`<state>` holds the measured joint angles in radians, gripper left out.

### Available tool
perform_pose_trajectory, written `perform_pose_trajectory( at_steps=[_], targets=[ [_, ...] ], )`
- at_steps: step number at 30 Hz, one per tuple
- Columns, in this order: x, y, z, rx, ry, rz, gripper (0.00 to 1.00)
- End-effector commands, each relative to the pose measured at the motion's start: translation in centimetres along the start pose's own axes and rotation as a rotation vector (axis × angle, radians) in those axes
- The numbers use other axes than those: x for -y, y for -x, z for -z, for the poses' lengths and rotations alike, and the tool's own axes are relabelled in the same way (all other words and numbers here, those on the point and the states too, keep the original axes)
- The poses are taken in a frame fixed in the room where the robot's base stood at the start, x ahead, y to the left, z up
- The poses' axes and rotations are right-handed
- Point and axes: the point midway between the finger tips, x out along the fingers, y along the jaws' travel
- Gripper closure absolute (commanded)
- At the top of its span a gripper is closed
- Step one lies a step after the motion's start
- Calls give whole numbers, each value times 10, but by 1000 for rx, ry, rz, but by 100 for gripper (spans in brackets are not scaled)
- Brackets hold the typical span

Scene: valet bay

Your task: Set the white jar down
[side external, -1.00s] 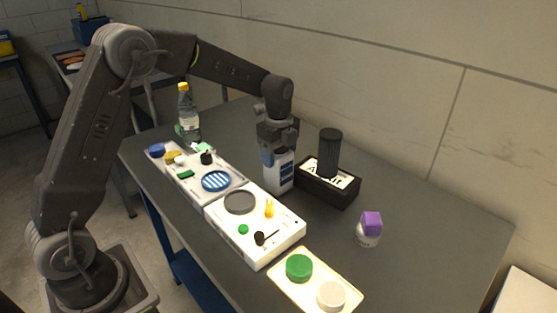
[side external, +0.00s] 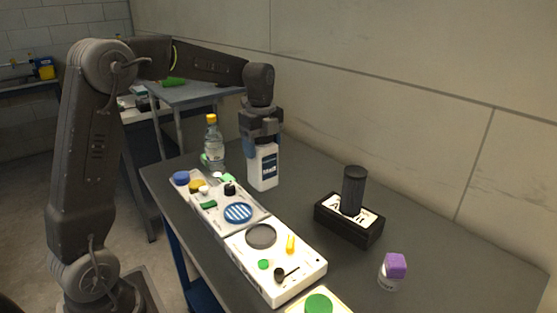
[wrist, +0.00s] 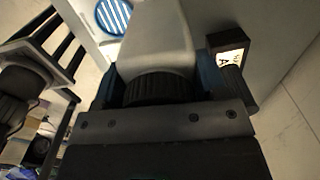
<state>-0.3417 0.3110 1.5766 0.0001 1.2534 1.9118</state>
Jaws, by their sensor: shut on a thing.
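The white jar (side external: 264,172), with a dark blue label, hangs upright under my gripper (side external: 262,146). My gripper is shut on its upper part. In the wrist view the white jar (wrist: 155,40) shows its pale body and a dark ridged cap between the blue-sided fingers of my gripper (wrist: 158,84). The jar's base is close to the grey table (side external: 440,265), behind the white panels. I cannot tell whether it touches the table.
A clear bottle with a yellow cap (side external: 212,143) stands left of the jar. White panels with knobs (side external: 290,268) lie in front. A black box with a dark cylinder (side external: 350,225) and a purple-capped jar (side external: 390,275) stand right. Table between jar and box is clear.

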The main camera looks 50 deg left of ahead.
Motion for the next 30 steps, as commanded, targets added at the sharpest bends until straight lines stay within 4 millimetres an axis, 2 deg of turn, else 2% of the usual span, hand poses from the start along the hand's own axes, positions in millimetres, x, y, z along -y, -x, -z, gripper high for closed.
perform_pose_trajectory(
  at_steps=[4, 8, 30],
  targets=[
    [-4, 8, -4, 0, 36, 3, 81],
    [-4, 12, 4, 0, 153, 4, 81],
    [-6, 45, 87, -3, 1336, 3, 81]
  ],
)
